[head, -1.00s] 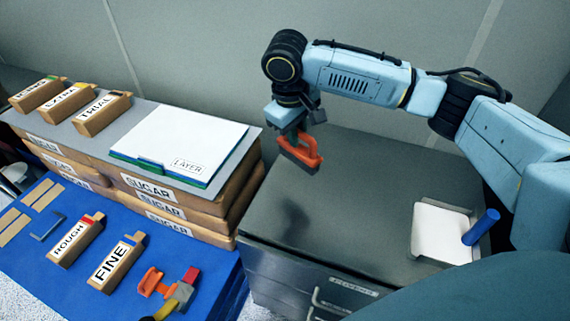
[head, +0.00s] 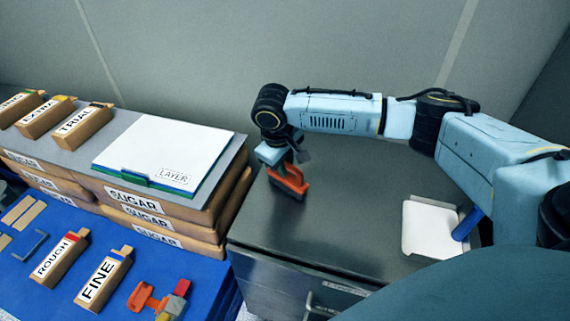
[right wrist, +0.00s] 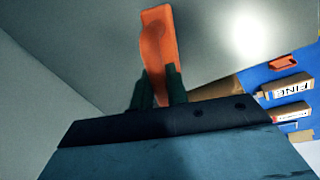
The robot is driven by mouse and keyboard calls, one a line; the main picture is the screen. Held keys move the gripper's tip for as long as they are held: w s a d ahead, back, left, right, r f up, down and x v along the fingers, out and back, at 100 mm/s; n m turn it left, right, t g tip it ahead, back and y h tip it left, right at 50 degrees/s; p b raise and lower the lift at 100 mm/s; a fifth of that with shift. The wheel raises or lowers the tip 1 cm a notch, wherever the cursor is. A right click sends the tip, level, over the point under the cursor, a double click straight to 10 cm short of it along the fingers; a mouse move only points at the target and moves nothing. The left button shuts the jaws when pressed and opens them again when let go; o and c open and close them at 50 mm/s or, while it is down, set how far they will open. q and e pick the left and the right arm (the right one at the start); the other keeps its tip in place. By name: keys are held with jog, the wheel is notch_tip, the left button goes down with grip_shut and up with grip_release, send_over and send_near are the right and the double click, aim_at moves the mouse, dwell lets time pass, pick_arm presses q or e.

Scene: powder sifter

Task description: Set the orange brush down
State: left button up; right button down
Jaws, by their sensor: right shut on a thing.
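The orange brush (head: 290,180) has a dark lower edge and hangs upright under my right gripper (head: 281,160) in the head view. My right gripper is shut on it. The brush is low over the left part of the dark grey cabinet top (head: 340,215); I cannot tell whether its dark edge touches the surface. In the right wrist view the orange brush (right wrist: 158,45) stands between the two dark fingers of my right gripper (right wrist: 160,88). My left gripper is not in view.
A metal tray with a white bottom (head: 430,232) and a blue cylinder (head: 466,224) stand at the cabinet's right. Stacked sugar boxes (head: 140,205) with a white layer board (head: 165,150) stand left. A blue mat (head: 45,285) holds labelled blocks. The cabinet's middle is clear.

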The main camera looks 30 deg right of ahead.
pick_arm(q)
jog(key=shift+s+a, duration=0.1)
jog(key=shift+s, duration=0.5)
pick_arm(e)
jog(key=c, duration=1.4)
grip_release()
jog(key=shift+f, duration=0.1)
pick_arm(q)
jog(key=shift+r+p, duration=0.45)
jog(key=shift+p, duration=0.1)
pick_arm(e)
jog(key=v, duration=1.2)
